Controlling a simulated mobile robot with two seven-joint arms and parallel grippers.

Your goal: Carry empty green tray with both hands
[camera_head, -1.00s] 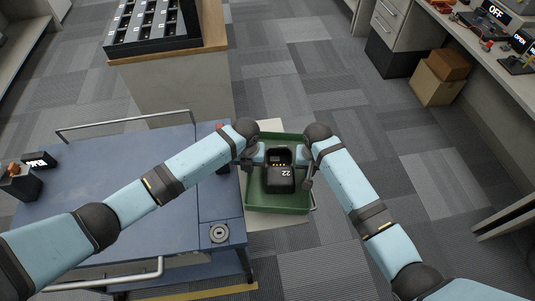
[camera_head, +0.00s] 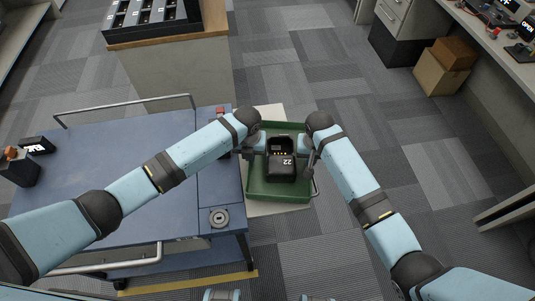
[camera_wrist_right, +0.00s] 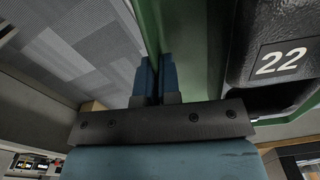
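The green tray (camera_head: 277,192) is in the middle of the head view, over a pale board (camera_head: 262,113), to the right of a blue cart. It is not empty: a black device marked 22 (camera_head: 281,171) sits in it. My left gripper (camera_head: 250,154) is at the tray's left wall, its fingertips too small to read. My right gripper (camera_head: 310,163) is at the right wall. In the right wrist view its two blue fingers (camera_wrist_right: 156,75) are close together on the green tray wall (camera_wrist_right: 151,25), with the black device (camera_wrist_right: 275,50) to the right.
The blue cart (camera_head: 110,180) with metal rails stands to the left, carrying a round disc (camera_head: 219,218) and small black items at its far left. A wood-topped counter (camera_head: 180,38) with a black rack is behind. Cardboard boxes (camera_head: 443,68) are at right. Carpet right of the tray is clear.

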